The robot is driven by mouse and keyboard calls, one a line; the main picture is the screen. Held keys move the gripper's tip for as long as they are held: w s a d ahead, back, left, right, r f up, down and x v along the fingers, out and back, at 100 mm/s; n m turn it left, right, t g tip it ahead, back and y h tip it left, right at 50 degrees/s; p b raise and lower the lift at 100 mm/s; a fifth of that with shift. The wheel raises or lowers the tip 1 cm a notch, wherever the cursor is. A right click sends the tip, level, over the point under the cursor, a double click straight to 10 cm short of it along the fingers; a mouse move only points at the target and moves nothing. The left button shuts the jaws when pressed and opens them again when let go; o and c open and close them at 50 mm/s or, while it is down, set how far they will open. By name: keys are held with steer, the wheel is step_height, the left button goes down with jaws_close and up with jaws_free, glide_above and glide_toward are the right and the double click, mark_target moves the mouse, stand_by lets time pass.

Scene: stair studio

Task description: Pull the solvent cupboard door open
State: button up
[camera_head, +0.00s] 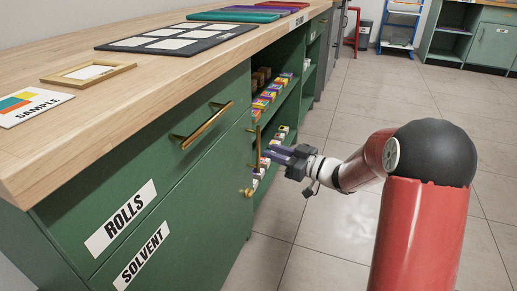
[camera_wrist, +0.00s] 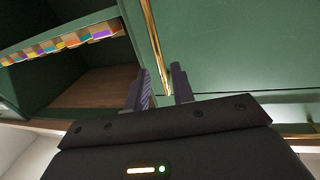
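The green solvent cupboard door (camera_head: 195,215) carries a SOLVENT label (camera_head: 142,257) and looks closed, below the ROLLS drawer (camera_head: 135,165). Its upright brass handle (camera_head: 259,148) stands out near the door's right edge. My gripper (camera_head: 275,154) points at this handle from the right, close to it. In the wrist view the door (camera_wrist: 235,45) fills the right side and the brass handle (camera_wrist: 155,45) runs down towards the space between my fingers (camera_wrist: 160,88). The fingers are apart, with a gap beside the handle. I cannot tell whether either finger touches it.
A brass drawer handle (camera_head: 202,125) is above and left of the door handle. Open shelves with small coloured boxes (camera_head: 264,100) adjoin the door. The tiled floor (camera_head: 325,235) beside the cupboard is clear.

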steer(key=x, duration=0.6)
steer(key=shift+b, duration=0.3)
steer(key=shift+c, duration=0.5)
jaws_close()
